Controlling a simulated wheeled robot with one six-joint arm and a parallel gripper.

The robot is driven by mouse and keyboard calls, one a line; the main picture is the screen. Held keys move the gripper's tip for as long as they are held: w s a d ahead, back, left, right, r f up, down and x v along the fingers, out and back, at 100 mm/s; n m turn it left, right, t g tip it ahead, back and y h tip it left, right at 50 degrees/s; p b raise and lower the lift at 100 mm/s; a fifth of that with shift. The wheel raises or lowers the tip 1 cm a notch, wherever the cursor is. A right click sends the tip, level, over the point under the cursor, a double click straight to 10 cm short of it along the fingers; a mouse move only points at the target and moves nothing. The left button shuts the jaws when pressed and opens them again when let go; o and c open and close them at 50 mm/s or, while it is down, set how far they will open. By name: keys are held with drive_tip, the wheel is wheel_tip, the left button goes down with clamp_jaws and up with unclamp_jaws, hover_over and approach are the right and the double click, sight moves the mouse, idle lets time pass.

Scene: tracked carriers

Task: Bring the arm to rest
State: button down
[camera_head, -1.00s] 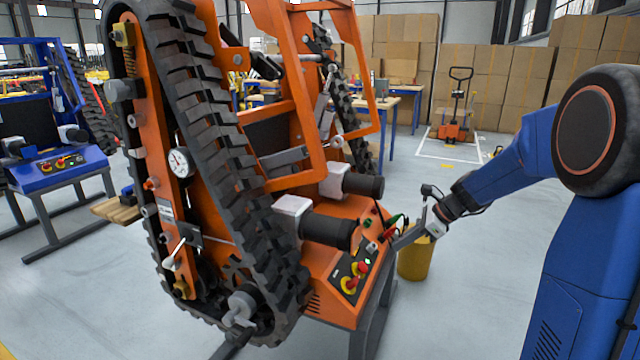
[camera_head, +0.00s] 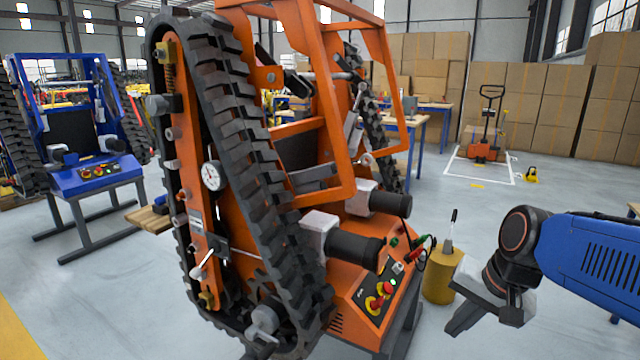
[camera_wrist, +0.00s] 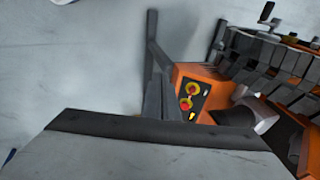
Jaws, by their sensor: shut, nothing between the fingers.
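My blue arm reaches in from the right edge of the head view and bends down at the wrist. My gripper (camera_head: 468,312) is shut and empty, in front of the orange tracked carrier (camera_head: 345,290) and to the right of its control panel (camera_head: 380,297). Free space shows between the gripper and the carrier. In the wrist view, a large grey and dark part of my gripper fills the bottom, and the orange panel with red and yellow buttons (camera_wrist: 189,95) lies beyond it. The fingertips are not clear there.
A yellow bin (camera_head: 440,277) stands on the floor just behind my gripper. A blue tracked carrier (camera_head: 95,178) stands at the left. A pallet truck (camera_head: 487,130), workbenches and stacked cardboard boxes (camera_head: 555,100) are at the back. The floor at the right is mostly clear.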

drive_tip(key=s+d+f+n+t+h, duration=0.1)
drive_tip(key=s+d+n+h, duration=0.1)
drive_tip(key=s+n, duration=0.4)
drive_tip(key=shift+s+d+f+n, duration=0.2)
drive_tip(key=shift+s+n, duration=0.1)
drive_tip(key=shift+s, duration=1.4)
drive_tip(key=c, duration=2.5)
unclamp_jaws()
